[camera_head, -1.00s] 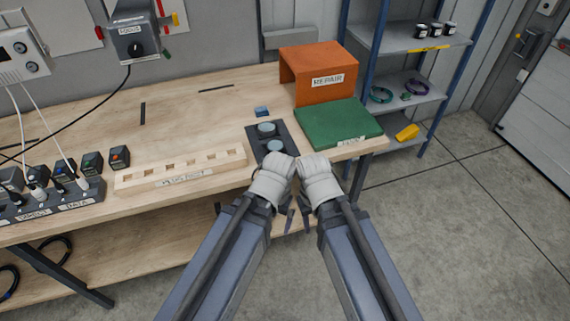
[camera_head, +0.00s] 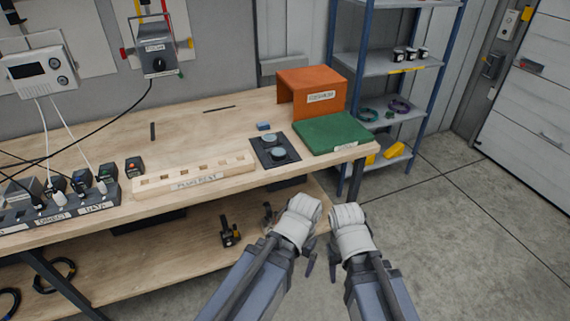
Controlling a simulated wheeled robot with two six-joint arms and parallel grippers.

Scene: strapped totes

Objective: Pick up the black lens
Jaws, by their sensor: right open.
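No lens can be told for certain. A black tray (camera_head: 259,158) on the workbench holds two round blue-grey discs, a rear disc (camera_head: 270,139) and a front disc (camera_head: 279,153). Several small black cylinders (camera_head: 411,54) with pale bands stand on the blue rack; their kind is too small to tell. My right gripper (camera_head: 345,216) is in front of the bench's right end, open, with nothing visible in it.
A green pad (camera_head: 332,132) and an orange box (camera_head: 297,82) stand at the bench's right end. A slotted wooden strip (camera_head: 194,176) lies along the front edge. Dark tools (camera_head: 229,234) are on the lower shelf. Open floor (camera_head: 450,230) lies to the right.

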